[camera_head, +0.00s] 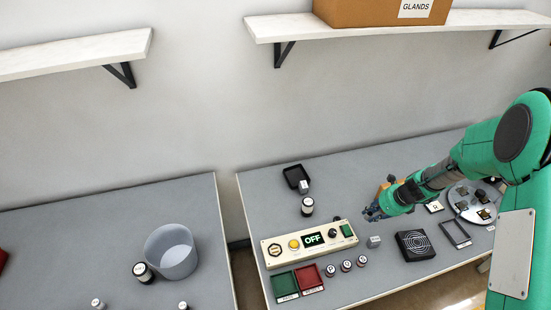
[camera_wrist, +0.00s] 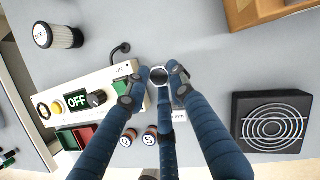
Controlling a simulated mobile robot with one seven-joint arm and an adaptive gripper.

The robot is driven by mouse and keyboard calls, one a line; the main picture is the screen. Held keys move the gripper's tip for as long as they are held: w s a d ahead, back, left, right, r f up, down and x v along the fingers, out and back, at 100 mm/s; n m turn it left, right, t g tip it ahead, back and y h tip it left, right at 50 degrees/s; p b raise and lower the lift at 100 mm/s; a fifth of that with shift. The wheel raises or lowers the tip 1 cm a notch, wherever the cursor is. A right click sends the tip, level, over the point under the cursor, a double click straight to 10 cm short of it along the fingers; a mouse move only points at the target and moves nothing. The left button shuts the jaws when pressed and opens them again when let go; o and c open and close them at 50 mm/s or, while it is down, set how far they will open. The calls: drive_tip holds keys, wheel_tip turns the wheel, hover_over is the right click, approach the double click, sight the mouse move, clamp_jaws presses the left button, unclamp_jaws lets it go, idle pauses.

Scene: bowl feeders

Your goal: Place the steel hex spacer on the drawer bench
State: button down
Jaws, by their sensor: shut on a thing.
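My gripper (camera_head: 372,213) is above the right-hand grey bench (camera_head: 335,190), just behind a small grey labelled block (camera_head: 374,241). In the wrist view my gripper (camera_wrist: 158,88) has its blue fingers closed in around a small round-topped metal piece (camera_wrist: 159,76), which looks like the steel hex spacer. Its lower part is hidden by the fingers. In the head view I cannot make out the spacer at the fingertips. Neither bench shows a drawer front, so I cannot tell from the pictures which one is the drawer bench.
The control panel reading OFF (camera_head: 313,240) lies left of my gripper. A black fan (camera_head: 414,245), an empty frame (camera_head: 455,234) and a round plate (camera_head: 474,203) are to the right. The left bench (camera_head: 100,225) holds a grey tub (camera_head: 172,252), beyond a gap.

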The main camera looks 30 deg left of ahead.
drive_tip(key=s+a+n+p, duration=0.1)
drive_tip(key=s+a, duration=0.3)
drive_tip(key=a, duration=0.4)
drive_tip(key=s+a+n+p, duration=0.1)
drive_tip(key=s+a+n, duration=0.15)
drive_tip(key=a, duration=0.65)
drive_tip(key=s+a+n+g+p, duration=0.1)
drive_tip(key=s+a+n, duration=0.1)
drive_tip(key=s+a, duration=0.8)
drive_tip(key=s+a+r+n+g+p, duration=0.1)
drive_tip(key=s+a, duration=0.8)
drive_tip(key=s, duration=0.3)
drive_tip(key=s+a+r+n+g+p, duration=0.1)
drive_tip(key=s+a+n, duration=0.1)
drive_tip(key=s+a, duration=0.8)
drive_tip(key=shift+s+a+r+n, duration=0.2)
drive_tip(key=shift+s+a+n, duration=0.15)
drive_tip(key=shift+s, duration=0.3)
drive_tip(key=shift+w, duration=0.1)
drive_tip(key=w+a, duration=0.2)
drive_tip(key=a, duration=0.2)
drive_tip(key=w+a+f+p, duration=0.1)
drive_tip(key=w+a, duration=0.1)
drive_tip(key=a, duration=0.3)
drive_tip(key=w+a, duration=0.3)
drive_tip(key=a, duration=0.2)
drive_tip(key=shift+a+f, duration=0.15)
drive_tip(key=shift+f, duration=0.1)
drive_tip(key=shift+f, duration=1.75)
drive_tip(key=shift+f, duration=0.15)
